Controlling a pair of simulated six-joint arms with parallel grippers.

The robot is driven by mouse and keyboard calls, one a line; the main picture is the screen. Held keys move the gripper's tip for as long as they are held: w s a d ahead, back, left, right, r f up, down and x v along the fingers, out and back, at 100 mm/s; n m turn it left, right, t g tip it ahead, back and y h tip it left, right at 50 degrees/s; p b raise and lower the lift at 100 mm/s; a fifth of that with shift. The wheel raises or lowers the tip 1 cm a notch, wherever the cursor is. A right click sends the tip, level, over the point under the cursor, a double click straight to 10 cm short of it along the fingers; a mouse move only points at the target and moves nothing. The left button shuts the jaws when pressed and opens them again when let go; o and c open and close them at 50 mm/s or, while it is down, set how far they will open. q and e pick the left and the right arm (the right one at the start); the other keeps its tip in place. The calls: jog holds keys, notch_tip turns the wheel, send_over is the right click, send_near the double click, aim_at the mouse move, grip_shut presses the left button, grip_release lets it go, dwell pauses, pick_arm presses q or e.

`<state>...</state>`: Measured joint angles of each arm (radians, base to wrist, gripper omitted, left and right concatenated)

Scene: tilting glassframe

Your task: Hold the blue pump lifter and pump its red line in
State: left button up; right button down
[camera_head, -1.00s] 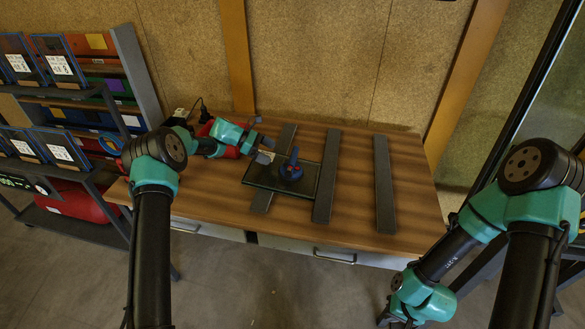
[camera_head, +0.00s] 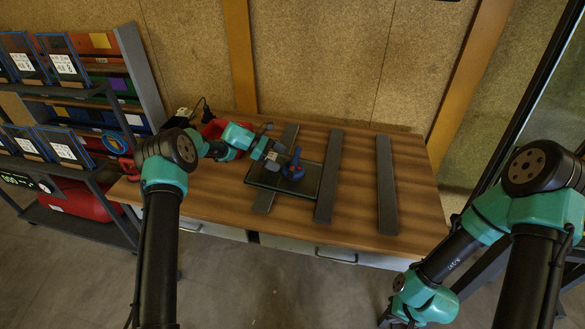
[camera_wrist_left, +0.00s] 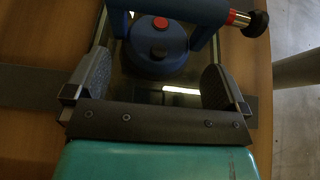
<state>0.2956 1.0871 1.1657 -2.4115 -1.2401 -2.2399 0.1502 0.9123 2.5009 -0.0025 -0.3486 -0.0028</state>
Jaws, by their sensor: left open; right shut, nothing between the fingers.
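The blue pump lifter (camera_head: 292,173) stands on a dark glass pane (camera_head: 262,179) on the table. My right gripper (camera_head: 384,318) is low at the bottom edge, away from the table, shut and partly cut off.
Two dark bars (camera_head: 329,178) lie under the pane, and a third bar (camera_head: 386,185) lies apart to the right. A red object (camera_head: 214,130) sits behind my left forearm. A shelf rack (camera_head: 75,93) with framed panes stands left. The table's right end is clear.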

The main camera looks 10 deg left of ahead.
aim_at(297, 168)
pick_arm(q)
jog(key=shift+x, duration=3.25)
jog(key=shift+c, duration=0.4)
jog(key=c, duration=0.3)
jog(key=shift+c, duration=0.3)
